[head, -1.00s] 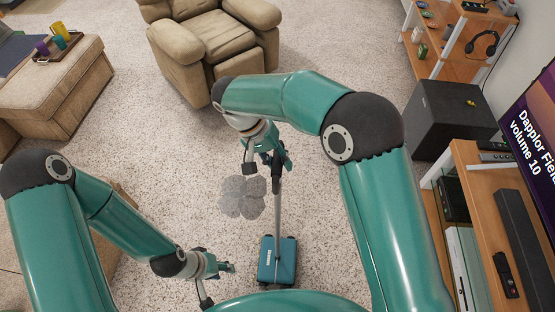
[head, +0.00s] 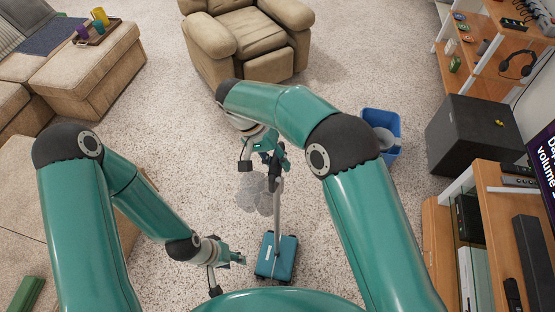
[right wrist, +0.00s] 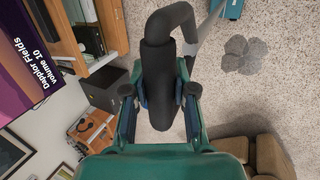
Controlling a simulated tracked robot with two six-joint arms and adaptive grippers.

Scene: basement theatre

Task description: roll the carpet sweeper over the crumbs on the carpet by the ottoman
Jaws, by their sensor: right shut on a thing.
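The carpet sweeper has a teal head (head: 276,257) resting on the carpet just in front of me, with a grey pole rising from it. My right gripper (head: 268,160) is shut on its handle; the right wrist view shows the black grip (right wrist: 158,85) between the fingers. A grey patch, seemingly the crumbs (head: 250,190), lies on the carpet beyond the head, partly behind the pole; it also shows in the right wrist view (right wrist: 240,55). The beige ottoman (head: 95,90) stands at the upper left. My left gripper (head: 238,258) is left of the sweeper head, its opening unclear.
A beige armchair (head: 245,45) stands ahead. A blue bin (head: 381,120) is right of my right arm, near a black box (head: 475,140) and wooden shelves (head: 490,35). A tray (head: 96,34) with cups sits on the ottoman. Carpet between ottoman and armchair is clear.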

